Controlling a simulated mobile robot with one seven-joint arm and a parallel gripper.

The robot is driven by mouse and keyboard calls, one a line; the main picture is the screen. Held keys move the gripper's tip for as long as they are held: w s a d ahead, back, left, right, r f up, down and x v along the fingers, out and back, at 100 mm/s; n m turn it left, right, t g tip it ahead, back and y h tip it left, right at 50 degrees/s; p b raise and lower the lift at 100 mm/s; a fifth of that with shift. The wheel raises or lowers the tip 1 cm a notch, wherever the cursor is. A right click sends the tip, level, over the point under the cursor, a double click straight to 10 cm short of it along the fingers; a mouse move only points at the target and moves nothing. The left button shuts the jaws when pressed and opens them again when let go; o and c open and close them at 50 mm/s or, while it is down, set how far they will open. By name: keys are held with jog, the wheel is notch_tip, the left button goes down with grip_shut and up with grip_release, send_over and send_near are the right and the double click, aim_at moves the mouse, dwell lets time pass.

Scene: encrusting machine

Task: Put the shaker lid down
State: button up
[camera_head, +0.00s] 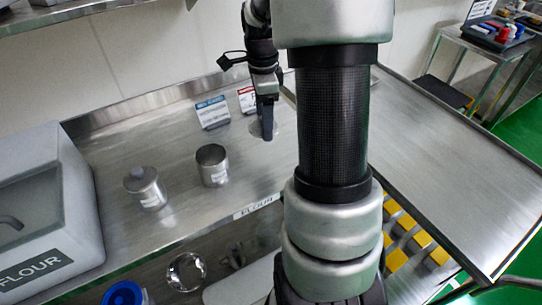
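My gripper (267,132) points down over the steel counter, right of the two metal shakers. Its fingers show as one dark narrow shape, so I cannot tell whether they are open or shut. A faint round, pale shape (284,132) shows at the fingertips, partly behind them and my arm; I cannot tell whether it is the shaker lid. One cylindrical shaker (213,168) stands upright with its dark open top showing and no lid on it. Another shaker (146,190) to its left stands upright with a knobbed top on.
Two small label cards, one blue-headed (212,113) and one red-headed (247,99), stand behind the shakers. A grey flour bin (45,205) fills the left end. The counter (185,220) is bare in front of the shakers. My arm hides much of the right side.

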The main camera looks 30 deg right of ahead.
jog(key=shift+s+d+f+m, duration=0.2)
jog(key=shift+d+f, duration=0.25)
jog(key=shift+d, duration=0.15)
jog(key=shift+s+d+f+m, duration=0.1)
jog(key=shift+s+d+f, duration=0.05)
jog(key=shift+d+f, duration=0.35)
send_over(273, 155)
notch_tip(273, 155, down, 5)
jog(key=shift+s+f+b, duration=0.1)
jog(key=shift+f+b, duration=0.1)
jog(key=shift+b, duration=0.25)
jog(key=shift+f, duration=1.95)
jog(key=shift+f+b, duration=0.1)
jog(key=shift+b, duration=0.2)
jog(key=shift+f, duration=0.15)
jog(key=o, duration=1)
notch_tip(273, 155, up, 12)
jog(key=shift+r+p, duration=0.25)
jog(key=shift+p, duration=0.55)
